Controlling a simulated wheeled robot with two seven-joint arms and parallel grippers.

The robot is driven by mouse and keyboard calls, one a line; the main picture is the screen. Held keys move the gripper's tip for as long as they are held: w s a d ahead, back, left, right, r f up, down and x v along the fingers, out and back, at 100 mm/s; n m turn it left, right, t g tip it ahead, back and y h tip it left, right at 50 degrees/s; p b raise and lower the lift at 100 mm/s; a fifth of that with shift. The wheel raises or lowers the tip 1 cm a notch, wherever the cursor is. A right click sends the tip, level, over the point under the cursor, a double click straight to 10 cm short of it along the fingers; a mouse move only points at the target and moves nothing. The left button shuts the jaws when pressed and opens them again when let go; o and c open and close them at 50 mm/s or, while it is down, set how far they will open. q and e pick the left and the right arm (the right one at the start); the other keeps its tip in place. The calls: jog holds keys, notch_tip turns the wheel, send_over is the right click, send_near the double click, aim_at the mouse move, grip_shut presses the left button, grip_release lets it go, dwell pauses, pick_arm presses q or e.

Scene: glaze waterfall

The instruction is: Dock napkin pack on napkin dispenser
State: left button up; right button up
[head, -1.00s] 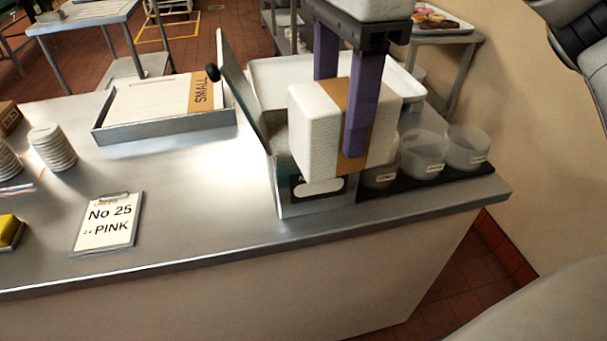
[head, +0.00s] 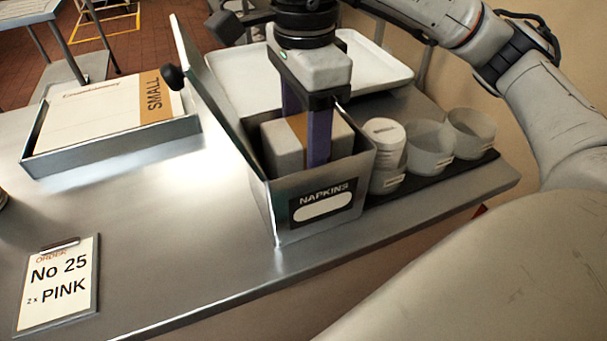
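The napkin dispenser (head: 262,200) is an open-topped metal box with a "NAPKINS" label on its front, standing near the counter's right end. Its lid (head: 212,92) is raised on the left side. The napkin pack (head: 341,137), white with a brown band, sits down inside the box with its upper part showing above the rim. Its lower part is hidden by the walls. My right gripper (head: 306,145) comes from above, its purple fingers on either side of the pack at the band, shut on it. My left gripper is not in view.
A row of cups (head: 428,147) on a black strip stands close on the dispenser's right. A white tray (head: 377,65) lies behind. A tray of "SMALL" boxes (head: 90,105) is to the left. An order clipboard (head: 58,285) lies front left, with bare counter between.

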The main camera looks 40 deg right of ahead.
jog(key=shift+f, duration=2.8)
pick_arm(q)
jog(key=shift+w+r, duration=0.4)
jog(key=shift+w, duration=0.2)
pick_arm(e)
jog(key=shift+f, duration=0.15)
jog(key=o, duration=0.9)
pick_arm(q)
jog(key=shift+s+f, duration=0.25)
pick_arm(e)
jog(key=shift+o, duration=0.2)
